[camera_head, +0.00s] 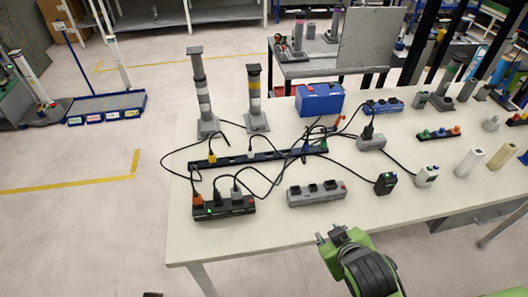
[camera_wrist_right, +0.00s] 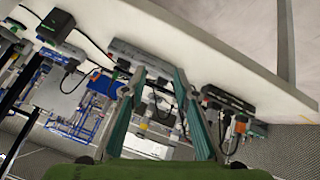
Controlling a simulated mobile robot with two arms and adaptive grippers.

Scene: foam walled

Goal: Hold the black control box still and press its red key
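A long black box (camera_head: 223,207) lies near the table's front left edge, with orange, black and grey plugs in it, a green light at its left end and a small red spot at its right end. It also shows at the right in the right wrist view (camera_wrist_right: 228,100). A small black box (camera_head: 385,183) with a green light lies further right; I cannot tell which is the control box. My right gripper (camera_head: 331,234) is open and empty in front of the table edge, touching neither. A small dark part at the bottom left edge may be my left gripper, mostly hidden.
A grey socket strip (camera_head: 317,193) lies between the two black boxes, just beyond my right gripper. Dark cables cross the table (camera_head: 280,228) behind it. A blue box (camera_head: 320,99) and two grey posts stand further back. The table's front left corner is clear.

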